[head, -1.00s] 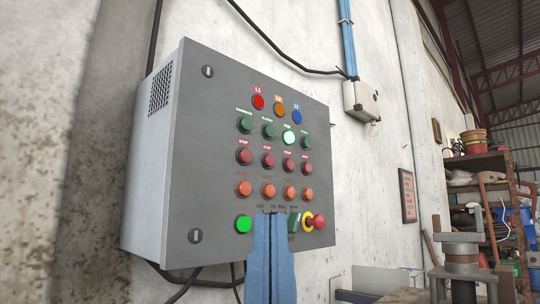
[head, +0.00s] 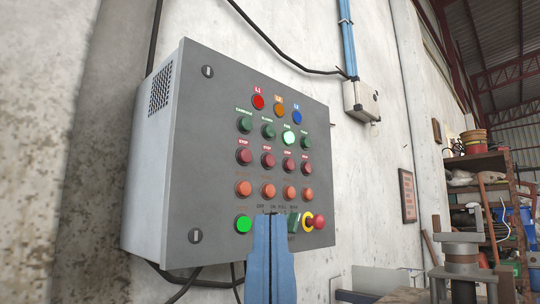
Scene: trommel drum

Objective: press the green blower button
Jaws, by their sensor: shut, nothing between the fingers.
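A grey control panel (head: 225,130) hangs on the wall. Its upper row of green buttons has one at the far left (head: 245,124), one second from left (head: 268,131), a brightly lit one (head: 289,138) and one at the right (head: 305,143). Small labels sit above them; the second seems to read blower, but the print is too small to be sure. My gripper (head: 269,216) is blue, upright and shut, with nothing in it. It shows in front of the panel's lower part, below that row, and hides part of the bottom row. I cannot tell how far it stands from the panel.
Red (head: 268,160) and orange (head: 268,191) button rows lie between the green row and my gripper. A lit green button (head: 243,224) and a red emergency stop (head: 319,221) flank my gripper. A grey junction box (head: 361,101) and shelves (head: 490,200) are at right.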

